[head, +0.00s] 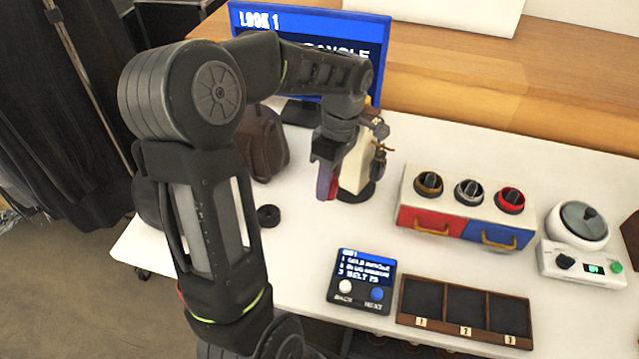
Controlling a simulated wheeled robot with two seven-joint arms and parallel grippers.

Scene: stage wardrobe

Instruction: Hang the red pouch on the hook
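My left gripper (328,172) points down over the white table, just in front of and to the left of a cream stand (355,165) with a round black base. A small red and purple piece (329,190) shows at the fingertips; it may be the red pouch, but too little of it shows to tell. I cannot tell whether the fingers are open or shut on it. Small dark and brass-coloured pieces (379,155) show on the stand's right side, possibly a hook with something on it. My arm hides part of the stand. My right gripper is out of view.
A blue screen (262,20) and a brown bag (263,145) stand behind my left arm. A red and blue drawer box (432,218) with three knobs, a small display (361,272), a three-slot tray (465,333) and a white device (580,258) occupy the right. Table around the black ring (268,215) is clear.

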